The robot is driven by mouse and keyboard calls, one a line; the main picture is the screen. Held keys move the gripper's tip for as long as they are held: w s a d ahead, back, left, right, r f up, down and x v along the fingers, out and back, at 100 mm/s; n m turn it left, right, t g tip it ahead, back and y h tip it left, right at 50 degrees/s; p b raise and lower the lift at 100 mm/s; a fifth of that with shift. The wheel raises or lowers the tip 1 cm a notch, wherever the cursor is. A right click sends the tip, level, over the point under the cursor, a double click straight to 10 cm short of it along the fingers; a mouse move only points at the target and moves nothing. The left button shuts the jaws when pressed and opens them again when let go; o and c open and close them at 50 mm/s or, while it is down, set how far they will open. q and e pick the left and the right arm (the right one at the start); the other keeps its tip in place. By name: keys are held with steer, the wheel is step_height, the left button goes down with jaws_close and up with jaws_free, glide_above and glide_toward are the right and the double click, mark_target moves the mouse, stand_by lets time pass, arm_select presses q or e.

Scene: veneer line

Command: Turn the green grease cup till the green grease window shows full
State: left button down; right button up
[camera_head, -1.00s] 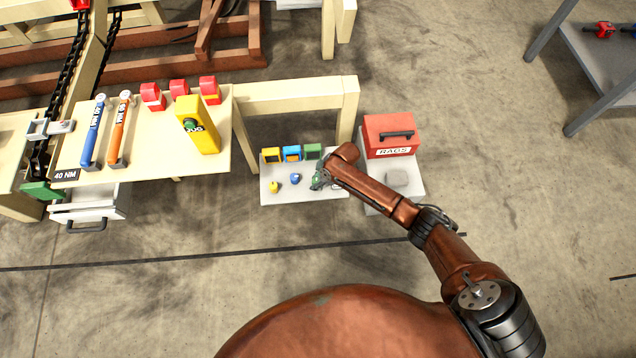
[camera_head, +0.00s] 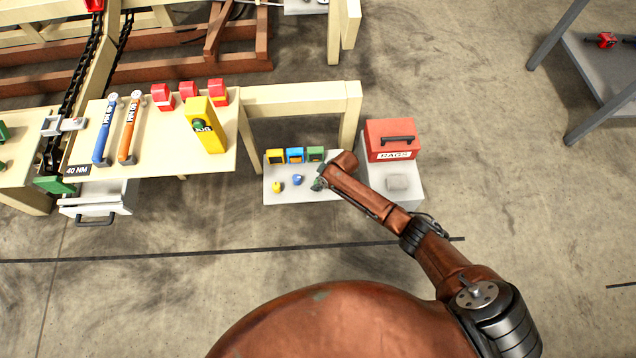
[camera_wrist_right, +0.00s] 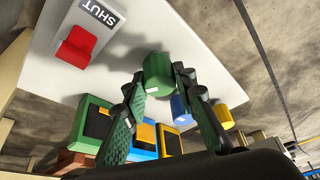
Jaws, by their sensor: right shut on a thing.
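The green grease cup (camera_wrist_right: 158,75) stands on a pale grey panel (camera_wrist_right: 215,50). My right gripper (camera_wrist_right: 160,72) is shut on it, one finger on each side. In the head view my right gripper (camera_head: 318,184) reaches the cup from the right, and my arm partly hides it. My left gripper is out of view.
The blue cup (camera_head: 297,180) and yellow cup (camera_head: 277,187) stand close beside the green one. Blue (camera_head: 295,155) and yellow (camera_head: 275,157) windows line the back. A red lever marked SHUT (camera_wrist_right: 80,45) and a red RAGS box (camera_head: 389,139) are near.

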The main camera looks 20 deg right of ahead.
steer(key=o, duration=1.2)
steer(key=shift+c, duration=0.2)
steer(key=v, duration=1.2)
